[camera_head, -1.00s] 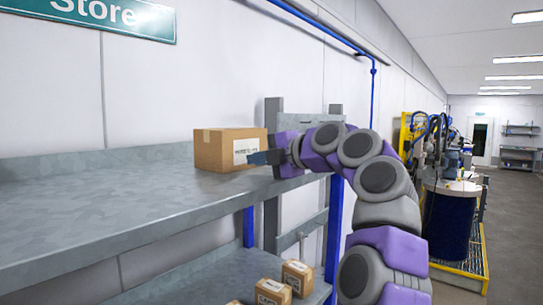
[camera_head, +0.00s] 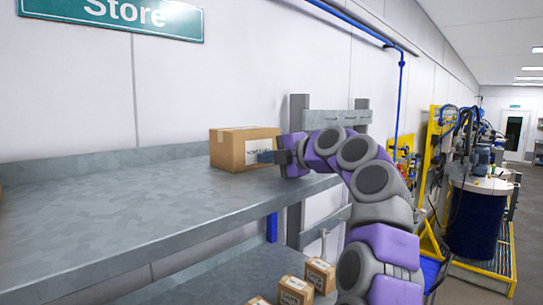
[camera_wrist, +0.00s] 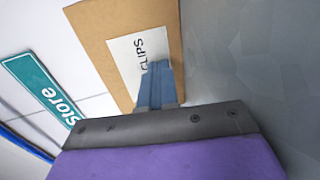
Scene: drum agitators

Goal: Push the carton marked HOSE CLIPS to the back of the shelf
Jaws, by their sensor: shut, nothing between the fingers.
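The carton marked HOSE CLIPS (camera_head: 230,148) is a brown cardboard box with a white label. It stands upright on the grey metal top shelf (camera_head: 130,205), near the shelf's right end. In the wrist view the carton (camera_wrist: 95,30) fills the upper middle, and its label shows the word CLIPS; the rest is hidden by my fingers. My gripper (camera_head: 262,157) is shut and empty, with its blue-grey fingertips at the carton's labelled face. In the wrist view the shut fingers (camera_wrist: 157,82) overlap the label. I cannot tell for certain whether they touch it.
A raised lip runs along the shelf's back against the white wall. Several small cartons (camera_head: 294,290) sit on the lower shelf. A grey upright post (camera_head: 299,110) stands right behind my gripper. A dark blue drum (camera_head: 478,218) stands to the right.

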